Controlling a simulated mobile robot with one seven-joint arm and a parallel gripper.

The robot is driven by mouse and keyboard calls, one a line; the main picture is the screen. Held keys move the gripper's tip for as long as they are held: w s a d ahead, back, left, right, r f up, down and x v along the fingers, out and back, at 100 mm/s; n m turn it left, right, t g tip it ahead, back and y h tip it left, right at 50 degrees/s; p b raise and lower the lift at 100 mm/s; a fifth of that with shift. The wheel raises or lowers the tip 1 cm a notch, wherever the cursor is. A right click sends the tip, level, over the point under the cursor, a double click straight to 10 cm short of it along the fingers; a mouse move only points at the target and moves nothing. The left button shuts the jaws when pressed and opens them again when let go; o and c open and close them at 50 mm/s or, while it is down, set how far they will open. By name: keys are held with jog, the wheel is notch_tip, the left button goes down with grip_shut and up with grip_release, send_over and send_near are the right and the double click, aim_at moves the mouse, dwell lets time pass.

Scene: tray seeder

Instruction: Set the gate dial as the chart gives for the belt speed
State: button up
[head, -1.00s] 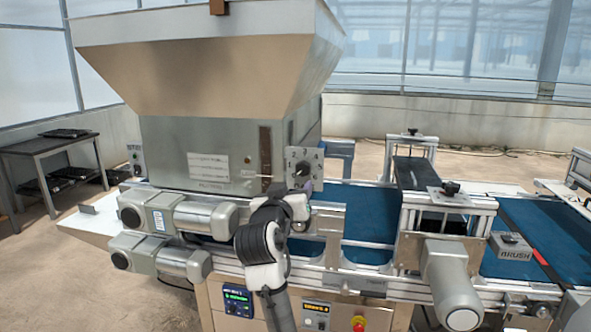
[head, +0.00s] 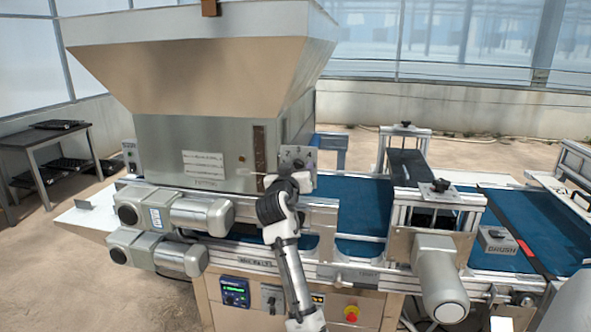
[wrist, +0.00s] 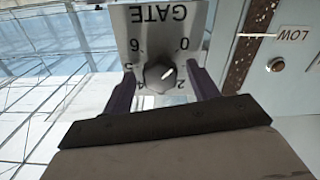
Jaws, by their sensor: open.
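The gate dial's plate (head: 297,155) is on the hopper's right front edge in the head view. In the wrist view, the plate (wrist: 160,22) appears upside down, with GATE and numbers. The right finger hides part of the scale. A white chart label (head: 203,165) is on the hopper front, its text too small to read.
A blue control panel (head: 235,292) with a small green readout, unreadable here, is on the cabinet below. A red stop button (head: 351,313) is to its right. Grey motors (head: 175,213) project at the left. The blue belt (head: 355,205) runs rightward.

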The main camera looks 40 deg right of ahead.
jog(key=c, duration=1)
jog(key=shift+f+m, duration=0.1)
jog(key=shift+m, duration=0.2)
